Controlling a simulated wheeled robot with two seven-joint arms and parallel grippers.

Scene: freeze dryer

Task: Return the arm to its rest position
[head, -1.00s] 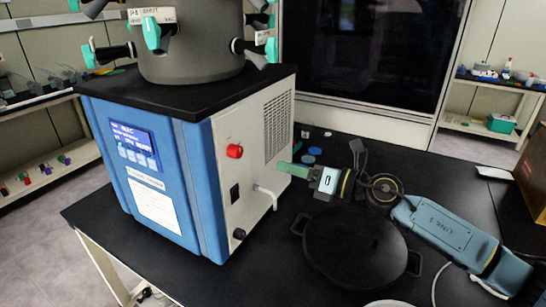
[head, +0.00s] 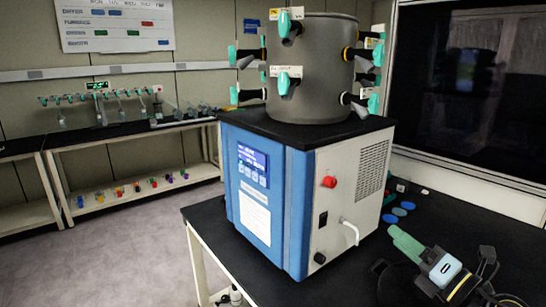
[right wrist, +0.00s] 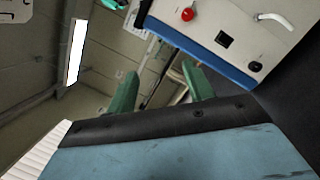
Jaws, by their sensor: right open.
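My right gripper (head: 398,238) is at the lower right of the head view, with green fingers. It is beside the vented side panel of the freeze dryer (head: 325,165), over the black table, and holds nothing that I can see. In the right wrist view the two green fingers of the right gripper (right wrist: 158,72) stand wide apart with nothing between them. The dryer's side panel (right wrist: 225,25) shows beyond them, tilted. Most of my right arm is outside the head view. My left gripper is in neither view.
The freeze dryer's red knob (head: 329,182) and white drain pipe (head: 350,232) stick out near my right gripper. Blue discs (head: 399,212) lie on the black table (head: 345,280). Shelving (head: 130,140) stands at the left wall.

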